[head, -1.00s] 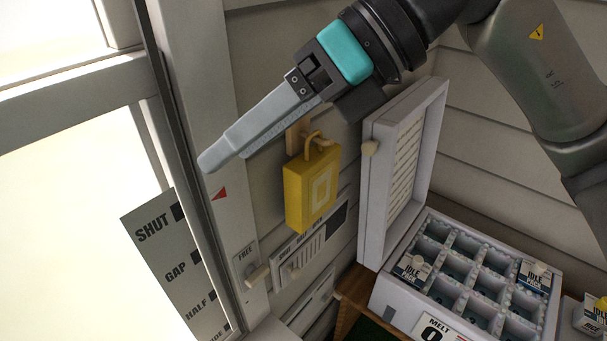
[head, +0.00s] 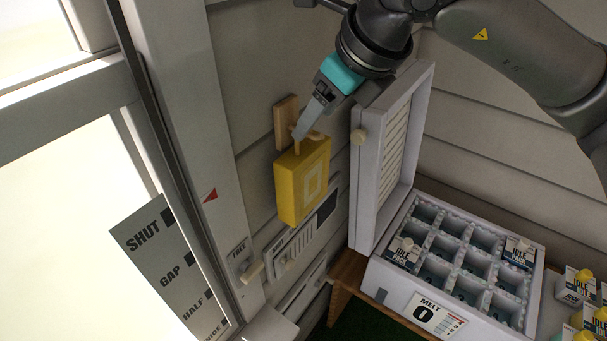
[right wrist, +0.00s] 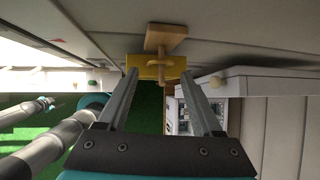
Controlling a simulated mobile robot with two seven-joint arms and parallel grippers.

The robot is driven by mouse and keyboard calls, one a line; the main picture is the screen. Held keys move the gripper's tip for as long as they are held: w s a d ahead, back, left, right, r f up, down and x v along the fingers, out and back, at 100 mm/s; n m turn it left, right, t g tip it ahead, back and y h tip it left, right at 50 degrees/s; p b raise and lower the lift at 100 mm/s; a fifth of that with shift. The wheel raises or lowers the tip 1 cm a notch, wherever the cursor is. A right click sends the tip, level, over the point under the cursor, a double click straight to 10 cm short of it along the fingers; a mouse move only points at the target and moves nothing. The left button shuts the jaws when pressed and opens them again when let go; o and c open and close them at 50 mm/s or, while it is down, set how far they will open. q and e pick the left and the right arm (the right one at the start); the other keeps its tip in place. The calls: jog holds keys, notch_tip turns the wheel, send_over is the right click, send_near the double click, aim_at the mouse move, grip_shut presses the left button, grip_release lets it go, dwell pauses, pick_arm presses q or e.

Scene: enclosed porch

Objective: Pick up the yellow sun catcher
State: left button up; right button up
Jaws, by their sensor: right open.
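The yellow sun catcher (head: 302,186) is a boxy block with a pale square outline on its front. It hangs by a loop from a wooden peg (head: 285,118) on the wall. In the right wrist view the sun catcher (right wrist: 146,72) lies ahead, between and beyond the fingertips, with its loop over the peg (right wrist: 160,40). My right gripper (head: 300,135) is at the loop's height in the head view, its finger overlapping the peg and loop. In the right wrist view my right gripper (right wrist: 158,78) is open with nothing clearly held. My left gripper does not show in the head view.
A white case (head: 378,290) with compartments stands right of the sun catcher, its lid (head: 392,160) raised close to my right gripper. Several small packs (head: 575,285) stand at the far right. A window frame (head: 165,150) and a lettered plate (head: 165,262) are left.

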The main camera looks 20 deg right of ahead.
aim_at(304, 171)
jog(key=p+x, duration=0.1)
jog(key=x, duration=0.1)
jog(key=p+x, duration=0.1)
jog(key=x, duration=0.2)
jog(key=shift+w+a, duration=0.1)
jog(key=shift+w, duration=0.3)
jog(key=shift+w+f, duration=0.1)
jog(key=shift+f, duration=0.15)
jog(key=shift+c, duration=0.4)
grip_shut()
